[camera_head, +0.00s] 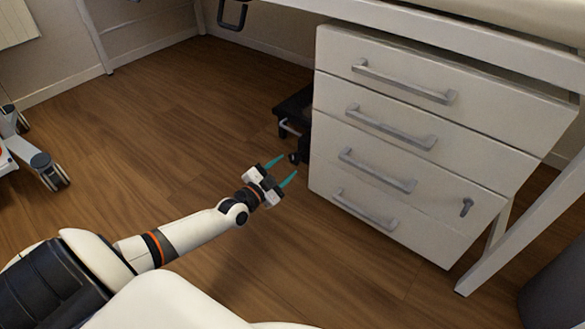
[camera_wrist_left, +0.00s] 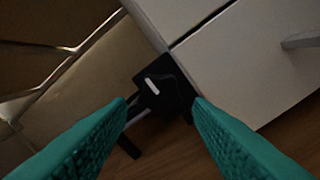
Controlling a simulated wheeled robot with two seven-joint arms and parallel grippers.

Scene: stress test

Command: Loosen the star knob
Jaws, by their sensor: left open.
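A small black knob (camera_head: 293,157) shows in the head view, on a dark fixture beside the left side of the white drawer cabinet. In the left wrist view a black knob-like part (camera_wrist_left: 168,82) with a pale bar mark lies just beyond the fingertips; its star shape is hard to make out. My left gripper (camera_head: 282,171) is open, its two teal fingers pointing toward the knob. In the left wrist view the fingers of my left gripper (camera_wrist_left: 160,106) stand apart, with the black part ahead between them. I see no contact. My right gripper is not in view.
The white drawer cabinet (camera_head: 410,117) with grey handles stands right of the knob, under a table. A dark box-like fixture (camera_head: 296,108) with a light bar sits behind the knob. A wheeled base (camera_head: 48,172) stands at the far left. The wooden floor between is clear.

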